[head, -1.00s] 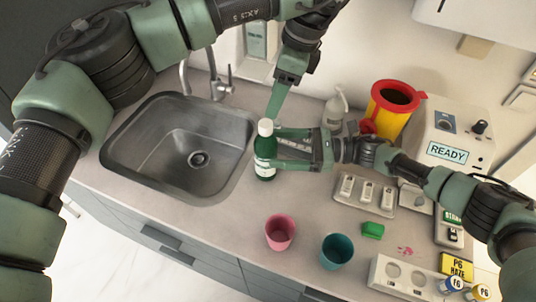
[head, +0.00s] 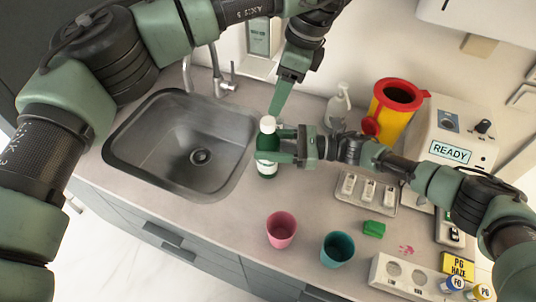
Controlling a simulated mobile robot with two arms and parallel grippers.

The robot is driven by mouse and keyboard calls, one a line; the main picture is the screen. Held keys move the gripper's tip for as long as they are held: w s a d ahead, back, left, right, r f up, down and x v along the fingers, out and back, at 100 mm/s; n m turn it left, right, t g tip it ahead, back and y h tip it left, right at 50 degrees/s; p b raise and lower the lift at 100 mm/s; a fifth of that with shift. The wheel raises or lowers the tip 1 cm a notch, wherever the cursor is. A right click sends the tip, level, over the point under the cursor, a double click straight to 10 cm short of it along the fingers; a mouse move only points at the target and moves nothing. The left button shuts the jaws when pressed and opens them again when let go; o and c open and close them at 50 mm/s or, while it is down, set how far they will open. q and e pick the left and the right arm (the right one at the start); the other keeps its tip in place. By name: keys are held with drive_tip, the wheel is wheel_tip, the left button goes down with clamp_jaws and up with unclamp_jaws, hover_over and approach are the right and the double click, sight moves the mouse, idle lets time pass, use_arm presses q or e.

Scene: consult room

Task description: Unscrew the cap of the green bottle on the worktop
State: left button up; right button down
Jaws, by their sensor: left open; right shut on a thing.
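The green bottle (head: 267,165) stands upright on the worktop (head: 225,225), just right of the sink. Its white cap (head: 268,124) is on top. My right gripper (head: 272,146) comes in from the right and is shut on the bottle's body below the cap, its fingers partly covering the bottle. My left gripper (head: 274,112) reaches down from above, its finger close to the cap. It is open; its second finger is hard to make out, and I cannot tell whether the finger touches the cap.
The sink (head: 135,165) with its tap lies left of the bottle. A pink cup (head: 281,229) and a teal cup (head: 337,249) stand in front. A clear pump bottle (head: 338,108) and a yellow bin with a red rim (head: 390,115) stand behind my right arm.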

sight(268, 121)
use_arm(q)
drive_tip(key=s+a+r+n+t+h, duration=0.1)
drive_tip(key=a+r+n+h, duration=0.1)
drive_tip(key=n, duration=0.7)
drive_tip(key=s+a+r+n+t+h, duration=0.1)
drive_tip(key=s+r+n+h, duration=0.1)
drive_tip(key=n, duration=0.7)
drive_tip(key=shift+t, duration=0.3)
drive_tip(key=x, duration=1.2)
drive_tip(key=shift+s+a, duration=0.1)
drive_tip(key=shift+a, duration=0.2)
